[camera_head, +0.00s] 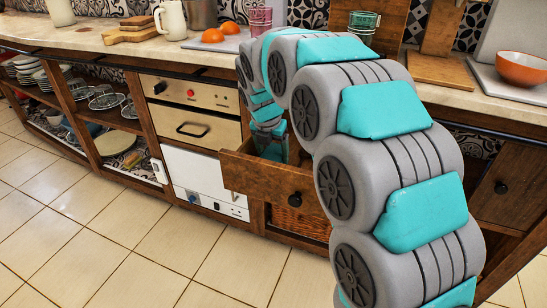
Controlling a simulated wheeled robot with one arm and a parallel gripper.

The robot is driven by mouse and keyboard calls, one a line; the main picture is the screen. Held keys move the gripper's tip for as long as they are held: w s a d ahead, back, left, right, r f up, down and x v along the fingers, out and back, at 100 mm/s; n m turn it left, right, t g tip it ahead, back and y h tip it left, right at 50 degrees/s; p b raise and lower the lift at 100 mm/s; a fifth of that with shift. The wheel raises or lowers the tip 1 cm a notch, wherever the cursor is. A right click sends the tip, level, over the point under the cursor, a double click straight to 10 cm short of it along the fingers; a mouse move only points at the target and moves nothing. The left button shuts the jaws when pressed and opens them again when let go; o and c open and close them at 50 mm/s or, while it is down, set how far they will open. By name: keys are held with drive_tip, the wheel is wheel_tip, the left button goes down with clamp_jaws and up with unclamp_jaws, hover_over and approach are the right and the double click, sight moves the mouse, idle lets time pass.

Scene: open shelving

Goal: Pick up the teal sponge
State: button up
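No teal sponge can be made out; the teal patches near the middle belong to my own arm. My arm curves over the counter and down to an open wooden drawer (268,180). The end of my arm, with my gripper (282,152), is at the drawer's opening, partly behind its front panel. The fingers are too small and hidden to tell whether they are open or shut, or hold anything. Most of the drawer's inside is hidden by the front panel and my arm.
The counter (95,38) holds a white pitcher (172,20), cutting boards (130,33), oranges (213,35) and an orange bowl (522,68). Left of the drawer are an oven (195,115) and open shelves with plates (105,101). The tiled floor (110,235) in front is clear.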

drive_tip(key=c, duration=0.9)
drive_tip(key=shift+r+b, duration=0.1)
drive_tip(key=shift+b, duration=0.3)
wheel_tip(320, 180, up, 10)
drive_tip(key=shift+f, duration=0.25)
wheel_tip(320, 180, up, 8)
drive_tip(key=p, duration=0.3)
hover_over(273, 153)
drive_tip(key=shift+f+b, duration=1.6)
drive_tip(key=shift+f, duration=2)
